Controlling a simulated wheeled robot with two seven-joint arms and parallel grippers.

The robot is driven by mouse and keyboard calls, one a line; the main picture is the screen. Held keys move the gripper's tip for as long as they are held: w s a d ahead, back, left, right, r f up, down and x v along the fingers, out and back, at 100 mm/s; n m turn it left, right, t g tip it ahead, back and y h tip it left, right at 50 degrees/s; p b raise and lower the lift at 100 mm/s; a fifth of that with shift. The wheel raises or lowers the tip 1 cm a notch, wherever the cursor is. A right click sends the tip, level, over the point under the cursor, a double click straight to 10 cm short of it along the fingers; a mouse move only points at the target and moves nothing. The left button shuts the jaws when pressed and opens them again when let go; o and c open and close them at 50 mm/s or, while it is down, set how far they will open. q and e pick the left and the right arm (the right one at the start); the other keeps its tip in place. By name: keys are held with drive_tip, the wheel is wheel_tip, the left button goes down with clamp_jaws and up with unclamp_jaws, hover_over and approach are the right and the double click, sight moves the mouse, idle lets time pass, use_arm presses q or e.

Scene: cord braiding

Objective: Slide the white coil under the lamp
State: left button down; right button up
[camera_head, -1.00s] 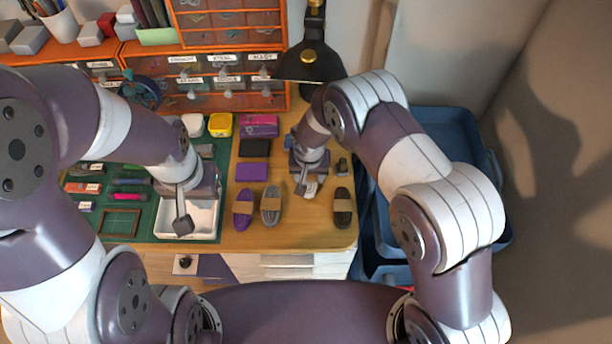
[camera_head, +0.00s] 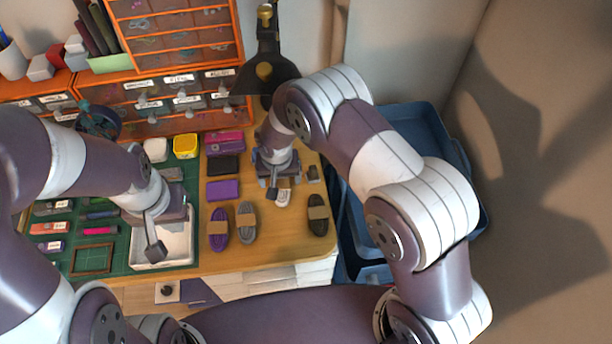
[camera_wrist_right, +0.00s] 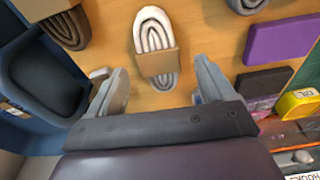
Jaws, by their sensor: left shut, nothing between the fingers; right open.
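The white coil (camera_head: 283,197) lies on the wooden tabletop beside my right gripper, partly hidden by it in the head view. In the right wrist view the white coil (camera_wrist_right: 155,40) has a tan band around it. My right gripper (camera_wrist_right: 162,80) is open, its fingers on either side of the coil's near, banded end. In the head view my right gripper (camera_head: 273,187) is low over the table. The black lamp (camera_head: 266,76) stands at the back, beyond my right gripper. My left gripper (camera_head: 155,248) is shut and empty over the white tray (camera_head: 178,250).
A purple coil (camera_head: 218,230), a grey coil (camera_head: 246,222) and a dark coil (camera_head: 318,214) lie nearby. Purple (camera_head: 223,190) and black (camera_head: 222,166) blocks lie left of my right gripper. Orange drawers (camera_head: 170,100) stand behind; blue bins (camera_head: 420,135) are at right.

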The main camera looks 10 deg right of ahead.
drive_tip(key=shift+s+d+r, duration=0.15)
drive_tip(key=shift+d+r, duration=0.05)
drive_tip(key=shift+r, duration=0.8)
drive_tip(key=s+d+r, duration=0.6)
drive_tip(key=d, duration=0.3)
drive_tip(key=shift+d+r, duration=0.2)
drive_tip(key=shift+r, duration=0.1)
drive_tip(key=shift+s, duration=0.1)
drive_tip(key=s+d+r+p, duration=0.1)
drive_tip(key=s+d+r, duration=0.5)
drive_tip(key=s+r, duration=0.4)
drive_tip(key=shift+s+d+r+n+p, duration=0.25)
drive_tip(key=shift+s+r+n+p, duration=0.15)
drive_tip(key=shift+s, duration=0.15)
